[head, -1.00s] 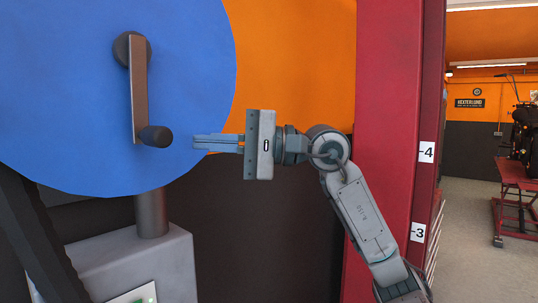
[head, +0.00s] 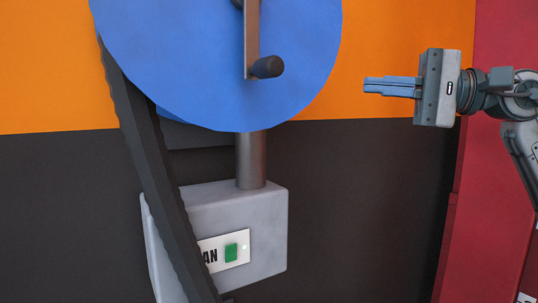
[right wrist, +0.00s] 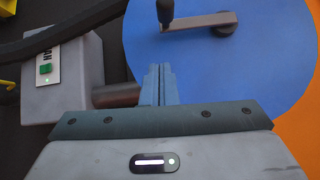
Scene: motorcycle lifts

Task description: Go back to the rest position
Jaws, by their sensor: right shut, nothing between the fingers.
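My right gripper (head: 392,87) is at the right of the head view, its fingers together and pointing left, with nothing between them. In the right wrist view its closed fingers (right wrist: 159,85) point toward the blue disc (right wrist: 225,60). In the head view the blue disc (head: 200,60) carries a crank with a dark knob (head: 267,67). The gripper is to the right of the knob, with a clear gap. The knob also shows in the right wrist view (right wrist: 165,12). My left gripper is in neither view.
A grey box (head: 265,205) with a green button (head: 231,252) stands below the disc on a post (head: 251,160). A dark ribbed beam (head: 150,150) crosses in front of it. A red post (head: 490,200) is at the right. The wall is orange and dark.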

